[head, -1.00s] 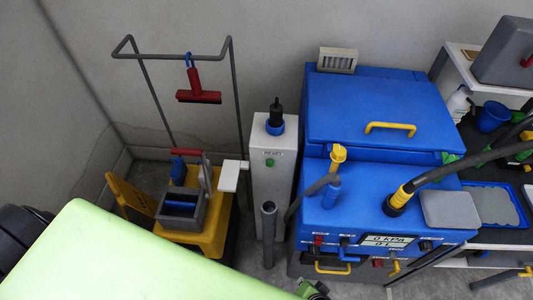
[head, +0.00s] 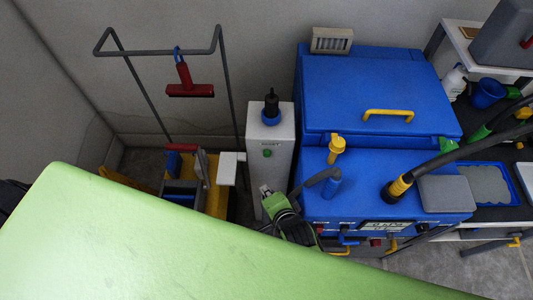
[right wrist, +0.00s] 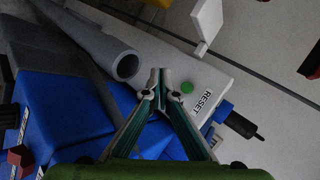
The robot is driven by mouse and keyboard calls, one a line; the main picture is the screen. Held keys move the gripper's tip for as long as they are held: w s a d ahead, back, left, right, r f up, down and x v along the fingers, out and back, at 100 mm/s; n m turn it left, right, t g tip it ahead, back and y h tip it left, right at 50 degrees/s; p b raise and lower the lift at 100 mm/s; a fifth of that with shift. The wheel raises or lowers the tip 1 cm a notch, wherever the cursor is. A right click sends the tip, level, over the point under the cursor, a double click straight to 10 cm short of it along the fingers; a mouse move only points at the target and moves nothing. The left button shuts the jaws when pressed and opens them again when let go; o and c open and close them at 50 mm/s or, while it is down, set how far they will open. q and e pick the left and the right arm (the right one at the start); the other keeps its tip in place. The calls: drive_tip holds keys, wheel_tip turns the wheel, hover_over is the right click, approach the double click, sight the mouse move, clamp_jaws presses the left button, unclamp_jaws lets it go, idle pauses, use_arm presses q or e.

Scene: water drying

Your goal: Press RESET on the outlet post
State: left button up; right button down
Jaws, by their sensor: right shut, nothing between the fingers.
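The white outlet post (head: 257,178) stands between the yellow mop cart and the blue machine. Its front carries a round green button (head: 267,153) under the word RESET, and a black and blue plug sits on its top (head: 271,108). My right gripper (head: 266,190) is below the button, in front of the post. In the right wrist view its fingers (right wrist: 159,72) are shut and empty, tips together. The green button (right wrist: 187,87) shows just right of the tips, with the RESET label beyond it. A gap to the button cannot be judged. My left gripper is out of view.
A grey pipe (right wrist: 124,66) lies left of my fingertips in the wrist view. A white plate (head: 226,168) juts out left of the post.

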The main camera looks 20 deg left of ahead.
sight(267, 154)
drive_tip(key=w+a+b, duration=0.2)
drive_tip(key=w+b, duration=0.2)
drive_tip(key=w, duration=0.4)
drive_tip(key=shift+w+a, duration=0.3)
drive_tip(key=shift+w+f, duration=0.1)
idle(1.2)
drive_tip(key=shift+w+a, duration=0.1)
drive_tip(key=shift+w, duration=0.2)
drive_tip(key=shift+w+a, duration=0.15)
drive_tip(key=shift+w, duration=0.4)
idle(0.9)
drive_tip(key=shift+s, duration=0.1)
drive_tip(key=shift+s+d+p, duration=0.3)
drive_tip(key=shift+s+p, duration=0.4)
drive_tip(key=shift+s, duration=0.1)
